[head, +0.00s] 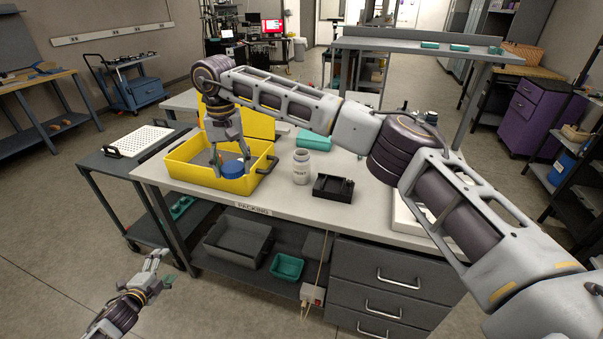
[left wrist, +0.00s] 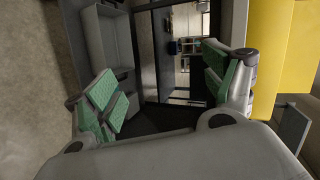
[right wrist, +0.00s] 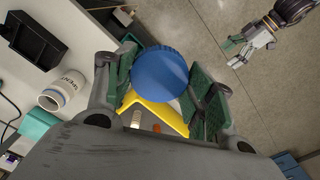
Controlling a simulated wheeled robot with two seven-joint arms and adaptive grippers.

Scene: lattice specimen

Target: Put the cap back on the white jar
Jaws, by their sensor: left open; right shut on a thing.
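The white jar (head: 301,166) stands upright and uncapped on the packing table, right of the yellow bin. Its label and open mouth show in the right wrist view (right wrist: 62,90). My right gripper (head: 232,162) reaches down over the yellow bin (head: 185,172) and is shut on the blue cap (head: 232,169). The cap sits between the finger pads in the right wrist view (right wrist: 160,70). I cannot tell whether it is below the bin's rim. My left gripper (head: 156,266) is open and empty, low in front of the table, away from the jar.
A black tray (head: 333,188) stands just right of the jar, and a teal bin (head: 314,140) behind it. My right arm crosses above the table. Small items lie in the yellow bin. A cart with a white perforated board (head: 140,140) stands left. Floor around my left gripper is clear.

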